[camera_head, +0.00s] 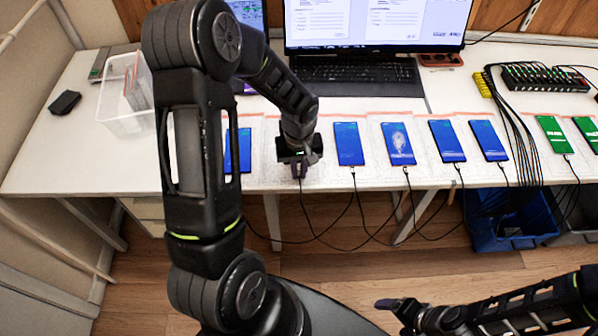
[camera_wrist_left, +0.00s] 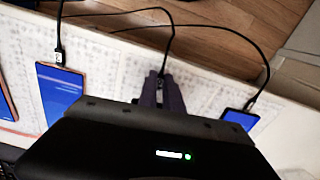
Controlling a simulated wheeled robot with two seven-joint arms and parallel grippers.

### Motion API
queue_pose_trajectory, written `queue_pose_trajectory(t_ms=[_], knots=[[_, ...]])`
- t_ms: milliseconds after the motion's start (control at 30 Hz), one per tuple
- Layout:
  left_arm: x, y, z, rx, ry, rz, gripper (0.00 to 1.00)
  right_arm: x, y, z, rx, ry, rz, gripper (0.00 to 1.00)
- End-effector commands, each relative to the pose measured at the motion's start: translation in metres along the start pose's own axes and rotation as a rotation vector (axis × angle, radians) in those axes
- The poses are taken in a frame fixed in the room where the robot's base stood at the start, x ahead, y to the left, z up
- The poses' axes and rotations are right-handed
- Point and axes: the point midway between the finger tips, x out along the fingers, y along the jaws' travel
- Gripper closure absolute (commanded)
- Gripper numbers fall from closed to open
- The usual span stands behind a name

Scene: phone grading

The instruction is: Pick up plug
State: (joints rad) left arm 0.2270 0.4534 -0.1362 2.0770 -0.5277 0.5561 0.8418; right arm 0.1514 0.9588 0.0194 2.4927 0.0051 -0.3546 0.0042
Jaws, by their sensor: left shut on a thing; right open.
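My left gripper (camera_head: 299,172) is over the table's front edge, between two blue-screened phones. In the left wrist view its fingers (camera_wrist_left: 160,92) are shut on a cable plug (camera_wrist_left: 161,76), whose black cable runs away from the fingertips over the table edge. Most of the plug is hidden between the fingers. One phone (camera_wrist_left: 60,90) lies to the left with its own plug (camera_wrist_left: 60,56) at its end. Another phone (camera_wrist_left: 240,118) lies to the right with a cable at its end. My right gripper (camera_head: 396,308) is open and empty, low in front of the table.
Several more phones (camera_head: 398,144) lie in a row on white mats, with cables hanging over the edge. A clear bin (camera_head: 122,112) is on the left, a charging hub (camera_head: 546,78) on the right, and a blue crate (camera_head: 512,240) below.

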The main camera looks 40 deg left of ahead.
Motion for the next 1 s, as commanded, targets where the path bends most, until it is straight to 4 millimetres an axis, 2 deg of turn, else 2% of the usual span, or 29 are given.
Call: queue_pose_trajectory(t_ms=[100,167,500,600,733,1000], knots=[[-0.008,0.0,0.0,0.0,0.0,0.0,1.0,-0.009,-0.004,0.0,0.0,0.0,0.0,0.2],[-0.012,0.001,-0.001,0.0,0.004,0.002,1.0,-0.005,-0.002,0.0,0.0,0.0,0.0,0.2],[-0.078,0.001,-0.001,0.0,0.005,0.004,1.0,0.003,0.0,-0.001,-0.002,0.002,-0.003,0.2],[-0.093,0.0,-0.001,0.0,0.003,0.001,1.0,0.004,0.001,-0.001,-0.003,0.003,-0.004,0.2],[-0.103,0.0,0.0,0.0,0.001,0.001,1.0,0.005,0.001,-0.001,-0.003,0.003,-0.004,0.2],[-0.104,0.0,0.0,0.0,0.0,0.0,1.0,0.004,0.001,-0.002,-0.003,0.003,-0.004,0.2]])
